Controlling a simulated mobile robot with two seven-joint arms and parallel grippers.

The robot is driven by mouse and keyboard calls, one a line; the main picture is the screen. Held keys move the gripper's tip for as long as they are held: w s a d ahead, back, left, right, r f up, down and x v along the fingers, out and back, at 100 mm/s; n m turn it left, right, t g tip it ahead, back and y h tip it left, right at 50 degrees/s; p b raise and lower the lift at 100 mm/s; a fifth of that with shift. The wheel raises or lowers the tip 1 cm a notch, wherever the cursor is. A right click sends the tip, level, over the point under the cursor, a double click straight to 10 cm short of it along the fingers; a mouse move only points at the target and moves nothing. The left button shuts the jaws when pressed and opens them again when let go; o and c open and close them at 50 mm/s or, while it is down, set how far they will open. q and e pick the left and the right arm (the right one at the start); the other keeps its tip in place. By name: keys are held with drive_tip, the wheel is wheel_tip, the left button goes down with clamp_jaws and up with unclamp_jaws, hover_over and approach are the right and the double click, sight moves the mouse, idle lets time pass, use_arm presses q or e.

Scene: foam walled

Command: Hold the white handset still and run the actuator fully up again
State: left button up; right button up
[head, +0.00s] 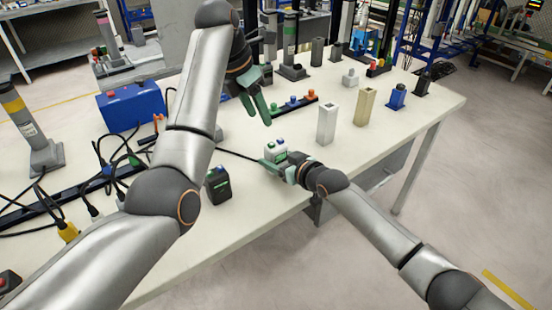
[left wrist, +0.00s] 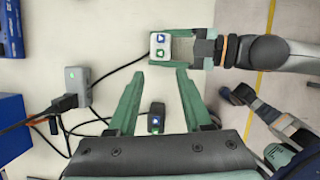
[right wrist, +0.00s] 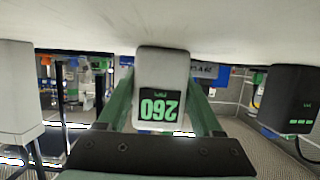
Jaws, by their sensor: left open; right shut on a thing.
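The white handset (head: 276,151) stands on the table near the front edge, with blue and green buttons on top. My right gripper (head: 278,165) is shut on it from the front right. The right wrist view shows the white handset (right wrist: 162,85) between the fingers, its green display reading 260 upside down. The left wrist view shows the handset's (left wrist: 160,46) buttons from above. My left gripper (head: 257,108) is open and empty, above the table behind the handset. Its fingers also show in the left wrist view (left wrist: 157,95), apart from the handset. I cannot make out the actuator for certain.
A black handset (head: 217,184) stands left of the white one. A blue box (head: 132,106), a power strip with cables (head: 97,183), a white block (head: 327,124) and a beige block (head: 365,106) stand on the table. The front right tabletop is clear.

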use_arm(q)
clamp_jaws()
idle(1.5)
